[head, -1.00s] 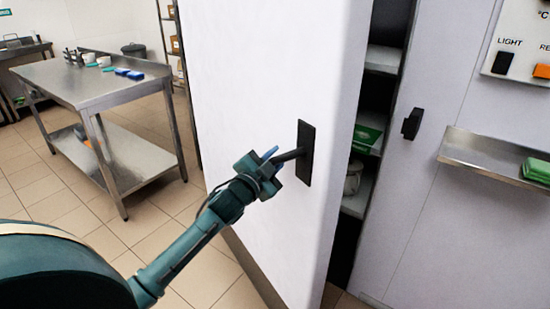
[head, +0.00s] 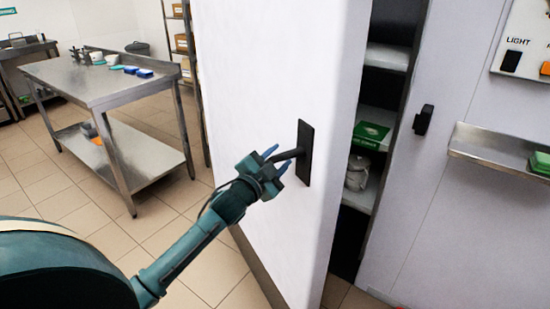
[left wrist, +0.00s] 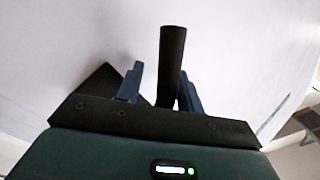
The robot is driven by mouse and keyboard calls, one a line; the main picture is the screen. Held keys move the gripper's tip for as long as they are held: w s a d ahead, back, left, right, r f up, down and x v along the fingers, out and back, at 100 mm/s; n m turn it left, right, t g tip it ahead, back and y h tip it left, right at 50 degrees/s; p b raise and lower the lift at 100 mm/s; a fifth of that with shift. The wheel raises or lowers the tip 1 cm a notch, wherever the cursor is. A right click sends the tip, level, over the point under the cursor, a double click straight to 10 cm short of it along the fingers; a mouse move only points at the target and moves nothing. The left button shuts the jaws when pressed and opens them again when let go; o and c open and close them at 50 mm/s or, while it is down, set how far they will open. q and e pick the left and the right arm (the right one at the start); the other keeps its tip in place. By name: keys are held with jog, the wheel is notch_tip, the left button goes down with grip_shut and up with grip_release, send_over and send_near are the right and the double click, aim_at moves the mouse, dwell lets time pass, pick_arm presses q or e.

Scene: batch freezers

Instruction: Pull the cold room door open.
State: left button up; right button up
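The white cold room door (head: 255,90) stands partly open, with a gap at its right edge. Its black lever handle (head: 288,154) sticks out from a dark plate (head: 306,153) on the door face. My left gripper (head: 276,158) is at this handle. In the left wrist view, the handle (left wrist: 172,60) passes between the two blue fingers of my left gripper (left wrist: 159,88). The fingers are apart, with a visible gap between the handle and the left finger; the handle is close to the right finger. My right gripper is out of view.
Shelves inside the gap hold a green box (head: 370,131) and a pale container (head: 356,173). A black latch part (head: 423,119) is on the wall right of the opening, near a steel wall shelf (head: 490,157). A steel table (head: 95,85) stands left; tiled floor lies between.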

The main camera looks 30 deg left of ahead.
pick_arm(q)
jog(key=shift+o, duration=0.2)
jog(key=shift+a, duration=0.2)
jog(key=shift+s+f, duration=0.1)
jog(key=shift+s, duration=0.3)
jog(key=s+b, duration=0.1)
jog(key=s, duration=1.1)
jog(key=shift+s+f, duration=0.15)
jog(key=shift+f, duration=0.2)
